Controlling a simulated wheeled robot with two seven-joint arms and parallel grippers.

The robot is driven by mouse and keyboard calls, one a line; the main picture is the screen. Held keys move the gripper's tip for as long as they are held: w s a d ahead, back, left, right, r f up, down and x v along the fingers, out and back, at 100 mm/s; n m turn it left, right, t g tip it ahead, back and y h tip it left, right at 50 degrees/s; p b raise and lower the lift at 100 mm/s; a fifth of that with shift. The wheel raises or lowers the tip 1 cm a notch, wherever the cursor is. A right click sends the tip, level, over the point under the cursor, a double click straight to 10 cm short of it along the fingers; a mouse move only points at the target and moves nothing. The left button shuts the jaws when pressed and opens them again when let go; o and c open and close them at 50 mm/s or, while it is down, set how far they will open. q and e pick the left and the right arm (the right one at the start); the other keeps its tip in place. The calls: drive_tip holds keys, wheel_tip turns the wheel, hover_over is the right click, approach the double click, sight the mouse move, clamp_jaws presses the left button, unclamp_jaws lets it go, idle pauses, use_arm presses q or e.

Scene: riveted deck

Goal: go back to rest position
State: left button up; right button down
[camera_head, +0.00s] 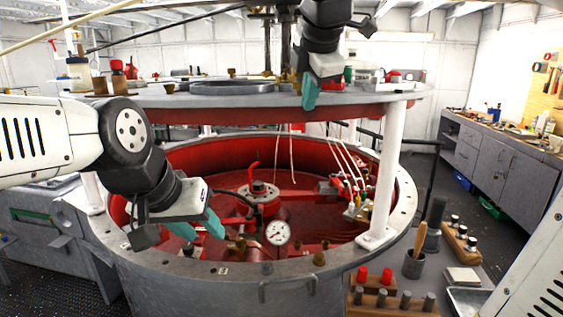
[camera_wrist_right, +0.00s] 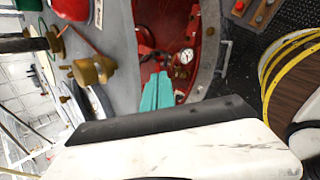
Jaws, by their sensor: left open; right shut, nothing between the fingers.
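My left gripper (camera_head: 206,231) hangs over the near left part of the red-lined round vessel (camera_head: 152,262), just inside its grey rim, its two teal fingers apart with nothing between them. My right gripper (camera_head: 310,98) is higher up, at the near edge of the raised round grey deck (camera_head: 196,101), pointing down. Its teal fingers are together and empty. In the right wrist view the shut fingers (camera_wrist_right: 157,92) stand in front of the red vessel interior and a pressure gauge (camera_wrist_right: 187,56).
A white post (camera_head: 387,180) joins vessel rim and deck on the right. The gauge (camera_head: 277,233) stands near the front rim, close to my left gripper. Wooden holders (camera_head: 392,304) with small parts and a cup (camera_head: 414,264) stand at lower right. A workbench (camera_head: 500,165) lines the right wall.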

drive_tip(key=s+d+f+m, duration=0.4)
drive_tip(key=s+f+m, duration=0.4)
drive_tip(key=f+m, duration=0.2)
drive_tip(key=s+d+f+m+g+y, duration=0.1)
drive_tip(key=s+d+f+m, duration=0.3)
drive_tip(key=s+f+m, duration=0.4)
wheel_tip(320, 180, down, 3)
drive_tip(key=m, duration=0.4)
drive_tip(key=shift+s+d+r+y, duration=0.15)
drive_tip(key=shift+s+d+y, duration=0.15)
drive_tip(key=shift+s, duration=0.1)
